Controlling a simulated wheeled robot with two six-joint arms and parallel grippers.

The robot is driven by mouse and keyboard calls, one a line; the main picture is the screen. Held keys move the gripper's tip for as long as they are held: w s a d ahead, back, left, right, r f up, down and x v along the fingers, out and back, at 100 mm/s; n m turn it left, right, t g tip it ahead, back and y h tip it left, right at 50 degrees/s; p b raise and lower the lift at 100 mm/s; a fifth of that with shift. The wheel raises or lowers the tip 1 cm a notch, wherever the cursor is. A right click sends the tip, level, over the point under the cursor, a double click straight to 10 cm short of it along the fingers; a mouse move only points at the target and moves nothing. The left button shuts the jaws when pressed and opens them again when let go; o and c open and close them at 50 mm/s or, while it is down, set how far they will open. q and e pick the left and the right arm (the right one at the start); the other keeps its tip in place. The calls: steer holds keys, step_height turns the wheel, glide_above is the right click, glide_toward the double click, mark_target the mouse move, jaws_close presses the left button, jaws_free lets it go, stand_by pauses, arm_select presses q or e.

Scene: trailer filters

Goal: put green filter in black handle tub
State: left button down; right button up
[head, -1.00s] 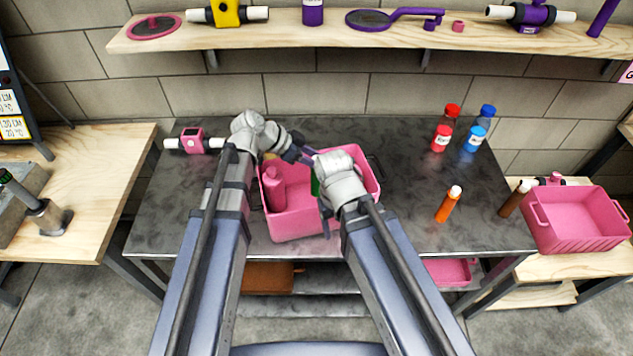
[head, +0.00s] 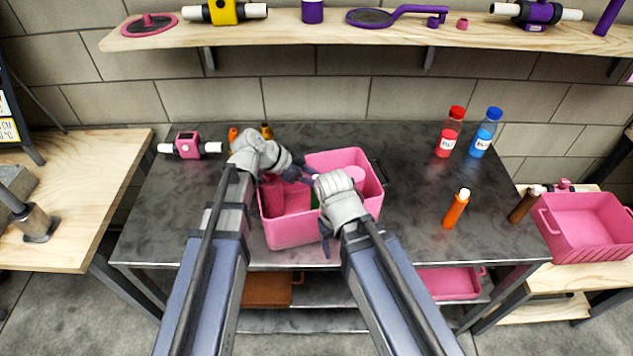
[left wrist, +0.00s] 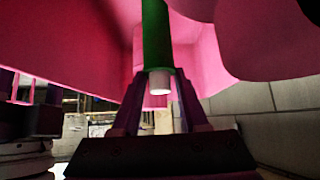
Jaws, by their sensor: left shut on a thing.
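The pink tub with a black handle (head: 290,235) stands on the dark metal table in the head view. Its black handle shows at the right side. My left gripper (head: 301,174) is over the tub. In the left wrist view the left gripper (left wrist: 160,85) is shut on the green filter (left wrist: 156,38), a green cylinder with a white end, with pink walls around it. In the head view only a sliver of green (head: 315,201) shows between the hands. My right gripper (head: 325,238) is at the tub's front right; its jaw opening is hidden.
Pink pieces (head: 273,192) are inside the tub. A pink valve (head: 188,145) lies left. Another pink tub (head: 585,228) sits on the right wooden table. A wooden shelf (head: 340,35) runs above.

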arm_select(q)
steer(key=shift+f, duration=0.15)
arm_select(e)
steer(key=shift+f, duration=0.2)
arm_select(q)
steer(key=shift+c, duration=2.1)
jaws_free()
arm_select(e)
steer(key=shift+r, duration=0.15)
arm_select(q)
steer(key=shift+r, duration=0.35)
arm_select(e)
steer(key=shift+r, duration=0.25)
arm_select(q)
steer(key=p+v, duration=0.8)
steer(key=v, duration=0.3)
steer(key=shift+a+r, duration=0.2)
steer(key=shift+a, duration=0.2)
arm_select(e)
step_height(320, 180, up, 8)
